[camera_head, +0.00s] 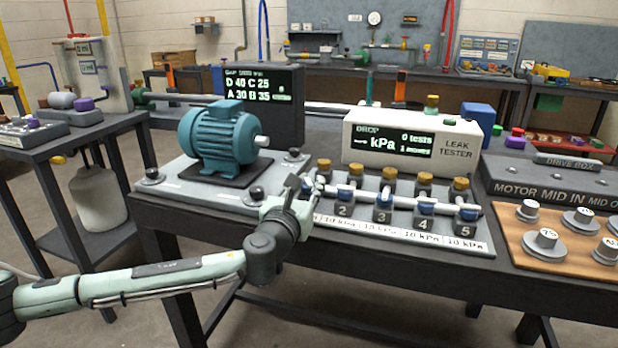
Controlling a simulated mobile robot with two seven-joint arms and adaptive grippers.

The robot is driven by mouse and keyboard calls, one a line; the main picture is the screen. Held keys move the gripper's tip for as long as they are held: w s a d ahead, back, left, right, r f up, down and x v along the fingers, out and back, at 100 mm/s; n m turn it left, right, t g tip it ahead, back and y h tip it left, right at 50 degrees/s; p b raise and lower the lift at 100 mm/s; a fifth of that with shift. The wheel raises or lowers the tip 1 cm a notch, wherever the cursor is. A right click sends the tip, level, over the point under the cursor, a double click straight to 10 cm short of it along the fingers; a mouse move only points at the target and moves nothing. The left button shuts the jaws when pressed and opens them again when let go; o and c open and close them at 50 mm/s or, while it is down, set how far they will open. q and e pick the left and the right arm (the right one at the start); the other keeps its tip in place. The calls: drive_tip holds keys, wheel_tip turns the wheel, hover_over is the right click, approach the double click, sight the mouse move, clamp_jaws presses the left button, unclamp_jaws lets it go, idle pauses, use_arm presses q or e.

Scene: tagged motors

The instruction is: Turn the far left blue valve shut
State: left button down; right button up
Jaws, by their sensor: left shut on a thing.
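A row of blue valves sits on a pipe along a grey manifold board (470,245) in front of the leak tester. Valves 2 (345,194), 3 (384,201), 4 (426,208) and 5 (464,213) show their blue handles. My left gripper (308,187) is at the left end of the row, where the far left valve stands. It is shut there on that valve, which is mostly hidden by the gripper, so its handle angle cannot be told. My right gripper is out of view.
A teal motor (217,138) on a grey plate stands just left of my gripper. Brass caps (388,172) stand up behind the valves. A drive box (555,180) and a wooden board with weights (540,258) are at right.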

use_arm(q)
drive_tip(key=n+y, duration=0.2)
drive_tip(key=y, duration=0.1)
drive_tip(key=n+y, duration=0.2)
drive_tip(key=y, duration=0.2)
drive_tip(key=shift+d+f+n+t, duration=0.1)
drive_tip(key=shift+n+t, duration=0.2)
drive_tip(key=shift+t, duration=0.1)
drive_tip(key=shift+n+g+y, duration=0.7)
drive_tip(key=shift+n+y, duration=0.9)
drive_tip(key=shift+y, duration=0.9)
drive_tip(key=shift+a+y, duration=0.2)
drive_tip(key=shift+y, duration=0.1)
